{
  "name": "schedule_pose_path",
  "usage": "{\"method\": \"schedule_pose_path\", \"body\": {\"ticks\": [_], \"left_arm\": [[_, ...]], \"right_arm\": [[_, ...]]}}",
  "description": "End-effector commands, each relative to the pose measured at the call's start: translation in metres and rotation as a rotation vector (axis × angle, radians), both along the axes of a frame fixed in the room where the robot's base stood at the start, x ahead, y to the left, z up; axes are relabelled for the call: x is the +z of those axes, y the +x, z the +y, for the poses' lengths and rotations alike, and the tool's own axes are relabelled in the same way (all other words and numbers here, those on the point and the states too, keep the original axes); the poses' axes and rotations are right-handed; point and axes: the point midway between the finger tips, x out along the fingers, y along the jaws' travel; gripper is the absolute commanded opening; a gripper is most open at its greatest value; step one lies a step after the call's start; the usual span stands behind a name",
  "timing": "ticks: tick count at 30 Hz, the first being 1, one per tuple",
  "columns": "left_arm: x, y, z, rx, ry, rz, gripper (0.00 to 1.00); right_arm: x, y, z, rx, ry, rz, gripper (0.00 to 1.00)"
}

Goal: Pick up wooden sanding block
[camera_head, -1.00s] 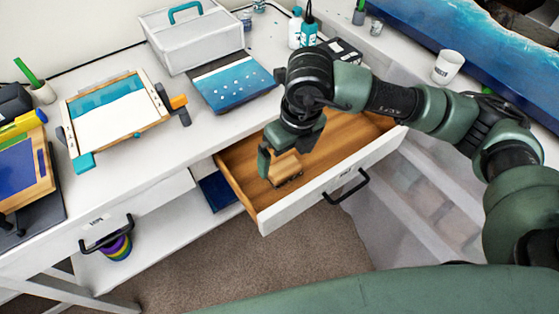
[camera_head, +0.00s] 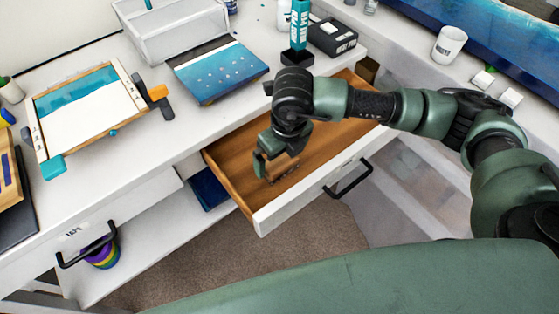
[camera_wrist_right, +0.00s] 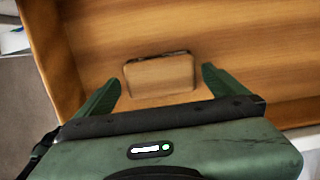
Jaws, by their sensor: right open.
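The wooden sanding block (camera_head: 282,165) lies in the open wooden drawer (camera_head: 325,143), near its front left part. In the right wrist view the block (camera_wrist_right: 160,74) is a light brown rounded rectangle with a dark edge, resting on the drawer floor. My right gripper (camera_head: 270,168) is down in the drawer at the block. In the right wrist view its two green fingers (camera_wrist_right: 160,88) are apart, one on each side of the block with gaps between. The fingers do not touch it. My left gripper is not in view.
The drawer's white front (camera_head: 310,190) with a black handle (camera_head: 350,180) stands pulled out. The desk top above holds a framed panel (camera_head: 90,110), a blue board (camera_head: 220,70), a grey bin (camera_head: 175,35) and a black box (camera_head: 332,38). A white mug (camera_head: 448,45) stands at the right.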

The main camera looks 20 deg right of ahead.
Motion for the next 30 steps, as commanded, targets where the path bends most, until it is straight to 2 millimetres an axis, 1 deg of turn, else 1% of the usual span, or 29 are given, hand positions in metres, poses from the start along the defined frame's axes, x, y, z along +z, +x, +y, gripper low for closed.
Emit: {"method": "schedule_pose_path", "body": {"ticks": [1, 3, 6, 13, 19, 26, 30], "left_arm": [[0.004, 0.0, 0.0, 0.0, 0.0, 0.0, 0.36], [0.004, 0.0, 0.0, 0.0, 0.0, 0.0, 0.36], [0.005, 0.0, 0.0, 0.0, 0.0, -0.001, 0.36], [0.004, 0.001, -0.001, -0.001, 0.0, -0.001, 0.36], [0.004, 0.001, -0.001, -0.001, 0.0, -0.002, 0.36], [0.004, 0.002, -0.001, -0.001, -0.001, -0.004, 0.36], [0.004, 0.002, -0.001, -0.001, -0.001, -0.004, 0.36]], "right_arm": [[-0.006, 0.0, 0.0, -0.001, -0.001, 0.003, 1.0], [-0.015, 0.002, 0.0, -0.002, 0.0, 0.003, 1.0], [-0.022, 0.003, 0.001, 0.0, 0.002, 0.001, 1.0], [-0.023, 0.003, 0.001, 0.001, 0.001, -0.001, 1.0], [-0.023, 0.003, 0.001, 0.001, 0.002, 0.0, 0.44], [-0.022, 0.003, 0.001, 0.001, 0.002, -0.001, 0.43], [-0.017, 0.004, 0.002, 0.0, 0.004, -0.002, 0.43]]}}
